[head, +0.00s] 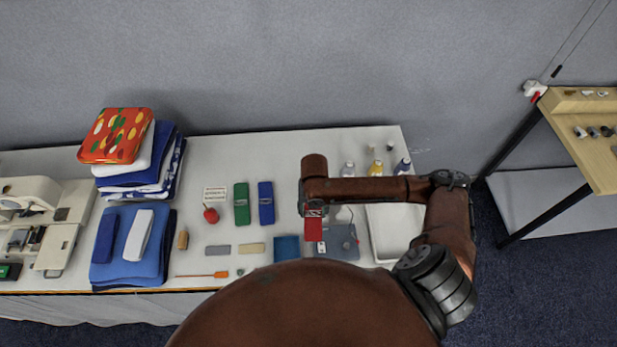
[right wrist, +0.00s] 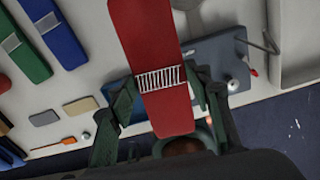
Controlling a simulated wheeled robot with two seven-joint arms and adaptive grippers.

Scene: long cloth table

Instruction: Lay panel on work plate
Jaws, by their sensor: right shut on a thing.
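A red panel (right wrist: 150,35) with a band of white strips across it is between the fingers of my right gripper (right wrist: 164,98) in the right wrist view. In the head view, the panel (head: 313,229) shows partly below the gripper (head: 314,210), which hides its upper part. The right gripper is shut on it. The grey-blue work plate (head: 347,252) lies on the table, overlapped by the panel in the head view. In the right wrist view, the plate (right wrist: 212,48) is behind the panel and partly hidden. My left gripper is not in view.
A green panel (head: 242,204) and a blue panel (head: 266,203) lie to the left. A white tray (head: 396,257) stands right of the plate, with small bottles (head: 377,168) behind. Folded cloths (head: 135,245) and a sewing machine (head: 35,205) are further left.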

